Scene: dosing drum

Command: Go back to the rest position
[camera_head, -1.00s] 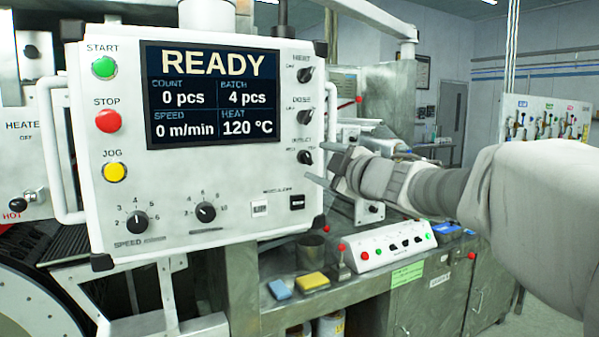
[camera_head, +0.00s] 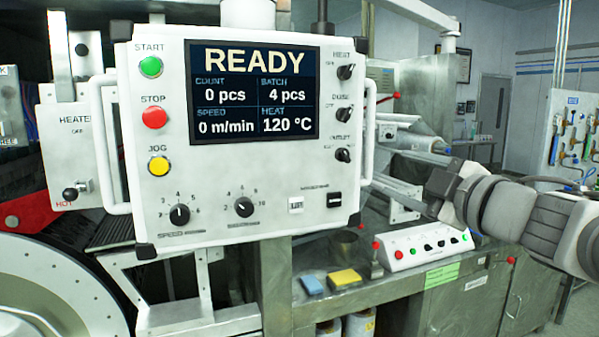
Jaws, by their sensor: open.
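My gripper (camera_head: 392,190) is at the right of the head view, its long grey fingers pointing left toward the control panel. The fingers are apart and nothing shows between them. The white control panel (camera_head: 225,222) fills the left middle. Its screen (camera_head: 254,92) reads READY, 0 pcs, batch 4 pcs, 0 m/min, 120 °C. My gripper is to the right of the panel's right handle; whether its tips lie behind the panel edge I cannot tell.
A steel bench (camera_head: 400,290) runs below, with a blue sponge (camera_head: 312,285), a yellow sponge (camera_head: 344,278) and a white button box (camera_head: 425,246). The heater box (camera_head: 75,150) and a large drum wheel (camera_head: 50,290) are at left. A tool board (camera_head: 575,135) hangs at right.

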